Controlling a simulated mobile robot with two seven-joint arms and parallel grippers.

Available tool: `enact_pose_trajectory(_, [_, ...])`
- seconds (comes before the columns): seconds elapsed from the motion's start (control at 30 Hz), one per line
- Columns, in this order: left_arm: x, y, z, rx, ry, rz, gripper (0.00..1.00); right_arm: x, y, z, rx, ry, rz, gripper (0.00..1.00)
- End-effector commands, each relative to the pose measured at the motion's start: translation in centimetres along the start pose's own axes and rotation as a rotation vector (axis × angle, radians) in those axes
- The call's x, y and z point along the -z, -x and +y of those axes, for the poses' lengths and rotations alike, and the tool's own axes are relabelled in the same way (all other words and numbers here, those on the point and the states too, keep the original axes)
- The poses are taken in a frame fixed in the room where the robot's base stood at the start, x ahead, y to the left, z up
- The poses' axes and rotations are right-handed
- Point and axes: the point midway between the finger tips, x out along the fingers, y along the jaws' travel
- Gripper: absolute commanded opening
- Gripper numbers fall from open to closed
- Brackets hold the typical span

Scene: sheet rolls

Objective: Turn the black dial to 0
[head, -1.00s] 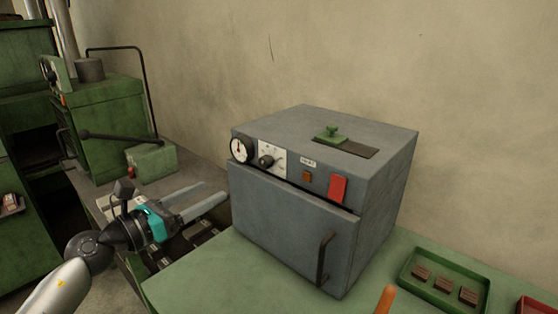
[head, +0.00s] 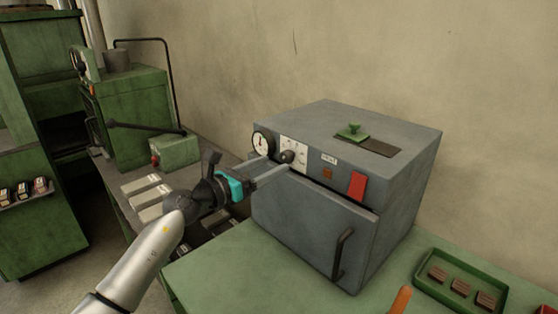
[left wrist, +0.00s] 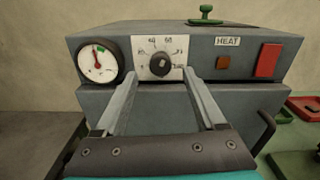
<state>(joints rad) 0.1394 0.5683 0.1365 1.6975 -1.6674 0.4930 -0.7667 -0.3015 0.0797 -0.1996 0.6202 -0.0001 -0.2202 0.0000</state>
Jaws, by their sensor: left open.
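The black dial (left wrist: 160,65) sits on a white scale plate (left wrist: 147,45) on the front of the grey oven box (head: 315,223). The scale shows numbers, of which 40 and 60 can be read in the left wrist view. In the head view the dial (head: 287,156) is just by the fingertips. My left gripper (head: 278,165) is open, its two fingers pointing at the panel, with the dial between the finger lines. It also shows in the left wrist view (left wrist: 160,80). Contact with the dial cannot be told. My right gripper is not in view.
A round gauge (left wrist: 100,59) is left of the dial. A HEAT label (left wrist: 228,41), an amber lamp (left wrist: 223,63) and a red switch (left wrist: 268,60) are right of it. The oven's door handle (head: 342,254) sticks out below. A green tray (head: 460,283) with brown blocks lies at right.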

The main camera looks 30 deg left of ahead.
Motion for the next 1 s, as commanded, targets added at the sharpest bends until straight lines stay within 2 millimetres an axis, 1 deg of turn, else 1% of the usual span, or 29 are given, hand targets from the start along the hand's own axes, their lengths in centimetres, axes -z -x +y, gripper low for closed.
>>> enact_pose_trajectory(0.03, [-0.1,-0.7,0.0,0.001,0.002,-0.003,0.72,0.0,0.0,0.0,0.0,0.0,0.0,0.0])
enact_pose_trajectory(0.1, [-0.1,-1.6,-0.1,0.001,0.002,-0.002,0.72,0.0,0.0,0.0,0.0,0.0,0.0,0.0])
enact_pose_trajectory(0.3, [0.0,-3.1,0.0,0.001,0.002,-0.001,0.72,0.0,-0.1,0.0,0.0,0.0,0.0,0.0])
enact_pose_trajectory(0.43, [0.0,-3.6,-0.1,0.002,0.0,0.001,0.72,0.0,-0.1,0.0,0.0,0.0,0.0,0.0])
enact_pose_trajectory(0.7, [0.0,-3.6,-0.1,0.001,0.0,0.001,0.72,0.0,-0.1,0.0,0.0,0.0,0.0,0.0])
enact_pose_trajectory(0.77, [0.0,-3.6,-0.1,0.001,0.0,0.001,0.66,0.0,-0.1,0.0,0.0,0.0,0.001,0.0])
enact_pose_trajectory(1.0, [0.0,-3.6,-0.1,0.001,0.0,0.0,0.39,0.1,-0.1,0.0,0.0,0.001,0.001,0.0])
